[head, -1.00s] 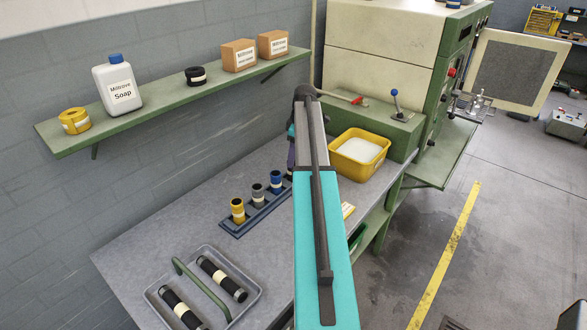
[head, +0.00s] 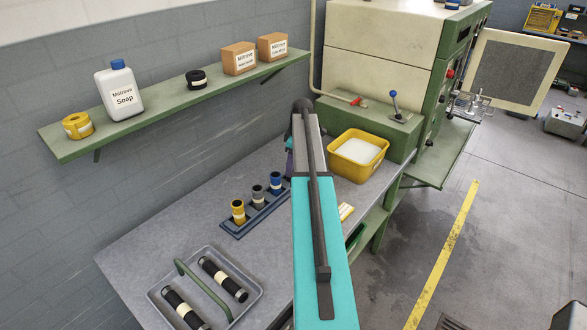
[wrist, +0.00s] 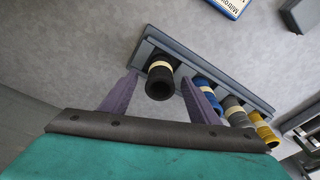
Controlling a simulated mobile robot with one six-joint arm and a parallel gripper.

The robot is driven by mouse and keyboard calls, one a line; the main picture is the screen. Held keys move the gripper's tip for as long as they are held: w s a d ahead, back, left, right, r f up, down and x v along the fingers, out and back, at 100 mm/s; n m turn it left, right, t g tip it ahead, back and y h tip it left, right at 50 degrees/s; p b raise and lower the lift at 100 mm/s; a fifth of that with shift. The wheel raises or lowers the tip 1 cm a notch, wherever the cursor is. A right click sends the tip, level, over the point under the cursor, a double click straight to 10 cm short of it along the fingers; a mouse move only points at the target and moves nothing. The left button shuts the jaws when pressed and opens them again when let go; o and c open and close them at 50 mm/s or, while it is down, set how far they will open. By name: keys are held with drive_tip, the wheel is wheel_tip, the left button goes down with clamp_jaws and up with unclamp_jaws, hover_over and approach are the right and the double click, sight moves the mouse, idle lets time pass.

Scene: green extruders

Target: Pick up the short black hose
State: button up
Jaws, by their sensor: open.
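The short black hose (wrist: 160,82) with a cream band stands in the end slot of the blue-grey rack (wrist: 215,75) in the wrist view. My gripper (wrist: 157,84) is open, with one purple finger on each side of this hose. No clear contact shows between fingers and hose. In the head view my arm hides the black hose, while the rack (head: 241,228) shows left of the arm. The rack also holds a blue hose (head: 276,183), a grey hose (head: 258,196) and a yellow hose (head: 238,211).
A grey tray (head: 250,302) with a green handle holds two longer black hoses (head: 222,279). A yellow tub (head: 357,157) of white material stands beyond my arm. A green shelf (head: 160,123) runs along the wall above the bench. Bare bench lies between rack and tray.

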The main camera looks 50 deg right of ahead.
drive_tip(key=shift+w+f, duration=0.15)
drive_tip(key=shift+f, duration=0.75)
drive_tip(key=shift+c, duration=0.3)
drive_tip(key=c, duration=1.2)
drive_tip(key=shift+r, duration=0.15)
drive_tip(key=shift+r+b, duration=0.85)
drive_tip(key=shift+r, duration=0.5)
drive_tip(key=shift+s+a+r+b, duration=0.45)
drive_tip(key=shift+s+b, duration=0.4)
drive_tip(key=shift+s, duration=1.8)
drive_tip(key=shift+s+a+r+b, duration=0.25)
drive_tip(key=shift+s+a+b, duration=0.5)
drive_tip(key=shift+s, duration=1.85)
drive_tip(key=shift+s+a+r+b, duration=0.35)
drive_tip(key=shift+s+b, duration=0.65)
drive_tip(key=shift+s, duration=1.65)
